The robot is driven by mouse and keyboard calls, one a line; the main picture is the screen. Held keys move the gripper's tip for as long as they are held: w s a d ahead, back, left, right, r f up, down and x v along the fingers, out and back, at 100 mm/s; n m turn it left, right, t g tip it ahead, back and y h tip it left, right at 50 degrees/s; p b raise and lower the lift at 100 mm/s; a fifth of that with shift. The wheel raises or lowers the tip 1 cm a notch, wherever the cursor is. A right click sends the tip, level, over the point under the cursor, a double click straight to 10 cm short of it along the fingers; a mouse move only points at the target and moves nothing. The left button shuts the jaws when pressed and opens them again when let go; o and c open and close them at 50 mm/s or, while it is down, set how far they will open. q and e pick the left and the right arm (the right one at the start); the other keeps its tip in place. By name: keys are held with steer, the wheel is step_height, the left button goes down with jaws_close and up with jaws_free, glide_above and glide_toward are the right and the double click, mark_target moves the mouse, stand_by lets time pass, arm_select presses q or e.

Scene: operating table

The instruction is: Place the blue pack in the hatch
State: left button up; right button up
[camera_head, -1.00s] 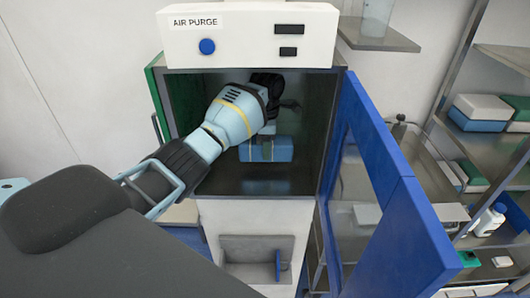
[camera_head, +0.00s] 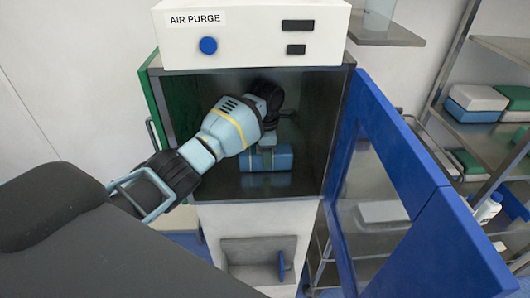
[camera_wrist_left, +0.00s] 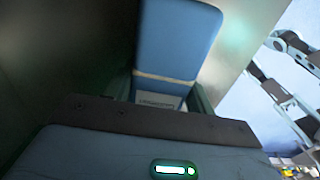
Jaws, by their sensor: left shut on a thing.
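The blue pack (camera_head: 281,160) is inside the hatch (camera_head: 215,188), low and near the hatch floor, seen in the head view. I cannot tell whether it touches the floor. My left gripper (camera_head: 266,160) reaches into the hatch from the left and is shut on the pack. In the left wrist view the blue pack (camera_wrist_left: 178,40), with a pale band and a label, sits between the fingers (camera_wrist_left: 160,98). My right gripper is not in view in the head view.
The hatch's blue-framed door (camera_head: 425,190) stands open to the right. The AIR PURGE panel (camera_head: 250,35) is above the opening. Shelves with boxes (camera_head: 475,102) and a white bottle (camera_head: 488,207) stand at the right. The hatch floor in front of the pack is clear.

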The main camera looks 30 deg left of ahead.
arm_select(q)
steer(key=shift+f, duration=0.1)
steer(key=o, duration=1.2)
steer(key=shift+c, duration=0.2)
steer(key=shift+r, duration=3.9)
